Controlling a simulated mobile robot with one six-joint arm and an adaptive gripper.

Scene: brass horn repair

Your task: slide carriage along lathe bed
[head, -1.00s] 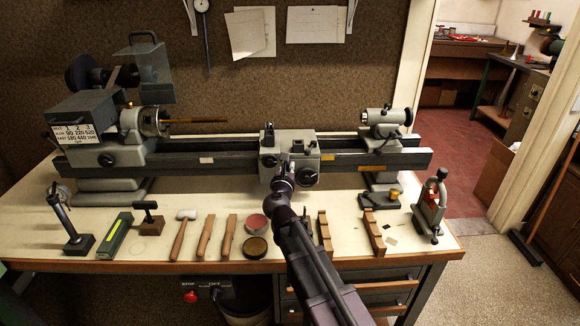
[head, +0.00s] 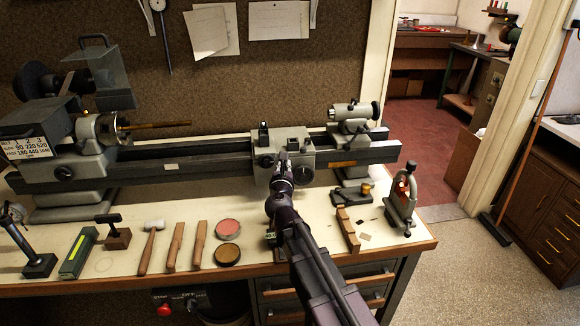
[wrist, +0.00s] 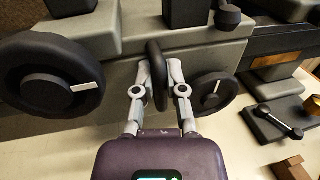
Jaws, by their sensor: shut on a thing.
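The grey carriage (head: 292,150) sits on the dark lathe bed (head: 215,158), nearer the tailstock (head: 352,118) than the headstock (head: 60,150). My gripper (head: 283,166) is at the carriage's front face. In the wrist view, my gripper (wrist: 160,75) is shut on a dark, rounded handle (wrist: 156,72) seen nearly edge-on, one finger at each side. A large black handwheel (wrist: 48,82) shows at the left of the fingers, and a smaller one (wrist: 215,93) shows close at the right. My gripper and arm hide part of the carriage's front.
A mallet (head: 152,240), wooden strips and two round tins (head: 228,228) lie on the bench in front of the bed. A small clamp-like stand (head: 402,200) is at the bench's right end. A short stretch of bare bed separates the carriage from the tailstock.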

